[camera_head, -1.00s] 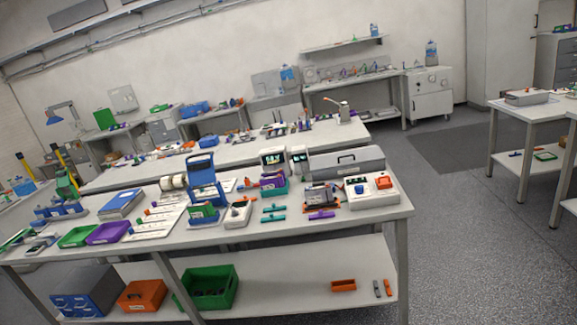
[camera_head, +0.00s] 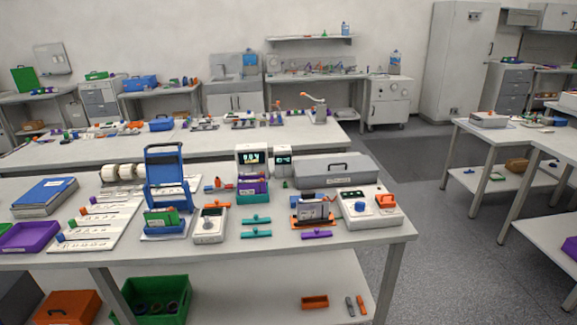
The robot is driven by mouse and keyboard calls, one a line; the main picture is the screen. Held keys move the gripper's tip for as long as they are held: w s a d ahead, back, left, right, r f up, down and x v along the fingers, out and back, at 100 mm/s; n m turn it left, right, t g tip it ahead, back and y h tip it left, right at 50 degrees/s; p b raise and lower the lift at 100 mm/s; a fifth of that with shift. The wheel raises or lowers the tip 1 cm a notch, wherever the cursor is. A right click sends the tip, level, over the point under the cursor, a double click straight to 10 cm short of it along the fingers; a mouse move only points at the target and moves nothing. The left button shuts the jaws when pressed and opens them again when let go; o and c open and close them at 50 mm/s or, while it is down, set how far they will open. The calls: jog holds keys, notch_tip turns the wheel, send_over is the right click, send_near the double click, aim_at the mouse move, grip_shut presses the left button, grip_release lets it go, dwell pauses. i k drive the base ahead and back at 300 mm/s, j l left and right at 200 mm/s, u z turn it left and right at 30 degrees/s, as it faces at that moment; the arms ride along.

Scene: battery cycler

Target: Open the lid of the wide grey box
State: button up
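The wide grey box (camera_head: 338,171) lies at the back right of the near table, behind the white device with the blue knob. Its lid looks shut, and a dark handle (camera_head: 337,167) shows on its front. My gripper is not in view, so I cannot see whether it holds anything.
On the near table (camera_head: 270,250), in front of the box, stand a white device with a blue knob (camera_head: 366,206) and an orange-based unit (camera_head: 313,210). Small display units (camera_head: 252,160) stand left of the box. Open floor (camera_head: 440,240) lies to the table's right.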

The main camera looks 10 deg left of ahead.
aim_at(355, 164)
jog(key=i, duration=0.8)
jog(key=i+z, duration=0.15)
jog(key=i, duration=1.4)
jog(key=i+j+z, duration=0.15)
jog(key=i, duration=0.6)
